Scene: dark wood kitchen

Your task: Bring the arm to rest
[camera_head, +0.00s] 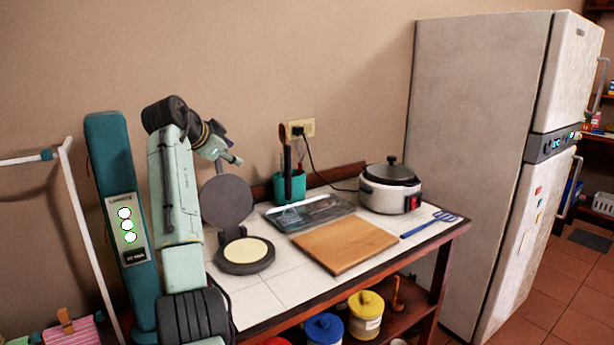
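My arm rises at the left of the head view, folded upward, with its dark elbow joint at the top. My gripper (236,160) hangs at the end of the arm, in the air in front of the wall.
A fridge (475,150) stands right; a white rack (85,230) stands left.

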